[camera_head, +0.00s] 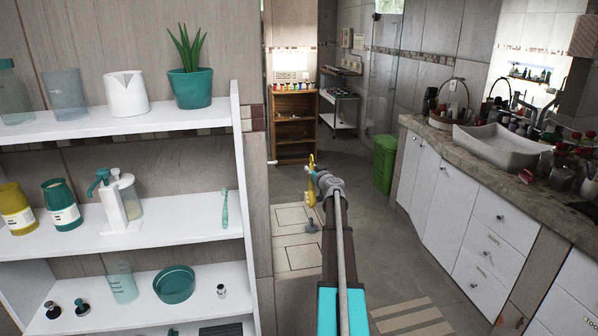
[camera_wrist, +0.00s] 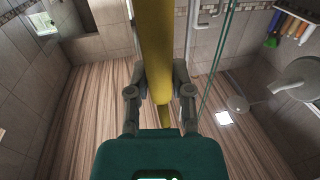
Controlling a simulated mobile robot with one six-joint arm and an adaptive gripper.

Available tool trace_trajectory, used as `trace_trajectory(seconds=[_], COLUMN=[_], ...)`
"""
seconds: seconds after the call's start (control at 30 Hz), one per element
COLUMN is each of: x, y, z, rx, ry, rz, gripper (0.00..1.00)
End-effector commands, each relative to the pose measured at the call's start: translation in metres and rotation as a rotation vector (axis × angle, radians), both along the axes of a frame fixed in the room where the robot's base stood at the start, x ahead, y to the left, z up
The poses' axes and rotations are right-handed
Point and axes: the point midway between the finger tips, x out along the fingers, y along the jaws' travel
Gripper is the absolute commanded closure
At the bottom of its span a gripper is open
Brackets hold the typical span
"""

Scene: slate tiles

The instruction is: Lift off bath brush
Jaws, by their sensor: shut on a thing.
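A long yellow handle, which I take for the bath brush (camera_wrist: 154,45), runs up the middle of the wrist view between my fingers. My gripper (camera_wrist: 160,92) is shut on it, one finger on each side. In the head view, the yellow brush (camera_head: 311,191) shows as a thin upright piece just left of the end of my arm. My gripper there (camera_head: 318,177) is small and partly hidden by my own wrist. The brush's head cannot be made out clearly.
A rack with several coloured hanging items (camera_wrist: 291,24) is on the wall at upper right in the wrist view. White shelves (camera_head: 165,236) stand at left. A counter with drawers (camera_head: 447,203) stands at right. A green bin (camera_head: 384,163) is beyond my arm.

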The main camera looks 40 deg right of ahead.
Motion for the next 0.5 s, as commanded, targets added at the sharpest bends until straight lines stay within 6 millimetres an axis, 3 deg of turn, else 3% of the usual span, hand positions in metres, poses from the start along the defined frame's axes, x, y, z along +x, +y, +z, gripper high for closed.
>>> trace_trajectory(seconds=[0.2, 0.5], x=[-0.0080, -0.0091], y=[-0.0131, -0.0142], z=[0.0001, 0.0001], rx=[0.000, 0.000], ry=[0.000, 0.000], rz=[0.000, 0.000], gripper=[1.00, 1.00])
